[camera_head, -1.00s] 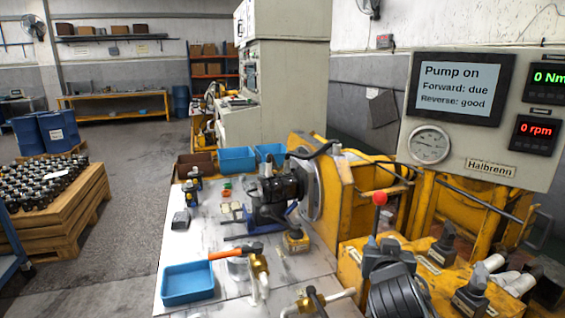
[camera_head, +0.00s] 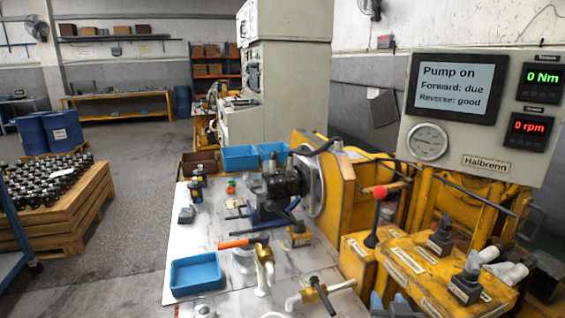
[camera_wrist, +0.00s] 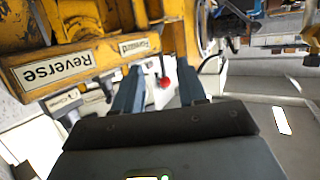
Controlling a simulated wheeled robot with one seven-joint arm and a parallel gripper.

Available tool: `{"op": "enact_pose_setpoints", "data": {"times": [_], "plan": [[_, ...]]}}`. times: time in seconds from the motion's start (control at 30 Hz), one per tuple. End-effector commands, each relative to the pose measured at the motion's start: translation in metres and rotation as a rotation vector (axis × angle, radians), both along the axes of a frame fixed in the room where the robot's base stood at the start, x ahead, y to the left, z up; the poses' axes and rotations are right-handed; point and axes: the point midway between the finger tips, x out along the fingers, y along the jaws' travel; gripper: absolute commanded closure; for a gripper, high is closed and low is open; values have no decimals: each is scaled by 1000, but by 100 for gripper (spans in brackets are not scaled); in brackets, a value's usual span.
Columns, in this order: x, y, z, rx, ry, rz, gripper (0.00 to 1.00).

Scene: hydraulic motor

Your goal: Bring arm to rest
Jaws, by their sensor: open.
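My gripper (camera_head: 389,303) shows only as two blue-grey fingertips at the bottom edge of the head view, in front of the yellow control console (camera_head: 420,278). In the wrist view my gripper (camera_wrist: 160,80) has its two fingers apart with nothing held between them. The red-knobbed lever (camera_head: 380,192) stands up from the console, above and apart from the fingertips. Its red knob (camera_wrist: 165,82) appears between the fingers in the wrist view, beyond them. The rest of my arm is out of the head view.
The display (camera_head: 456,88) reads "Pump on, Forward: due, Reverse: good"; meters read 0 Nm and 0 rpm. Grey-handled levers (camera_head: 470,275) stand on the console's right. The workbench (camera_head: 215,225) holds a blue tray (camera_head: 196,273), a motor (camera_head: 280,185), an orange-handled tool (camera_head: 240,243) and fittings.

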Motion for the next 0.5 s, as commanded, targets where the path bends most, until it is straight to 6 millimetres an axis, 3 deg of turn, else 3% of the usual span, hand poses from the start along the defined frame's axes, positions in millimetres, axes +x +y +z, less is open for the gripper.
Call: {"op": "enact_pose_setpoints", "data": {"times": [0.2,0.5], "plan": [[-85,6,-42,6,24,65,59],[-213,10,-60,15,28,138,59]]}}
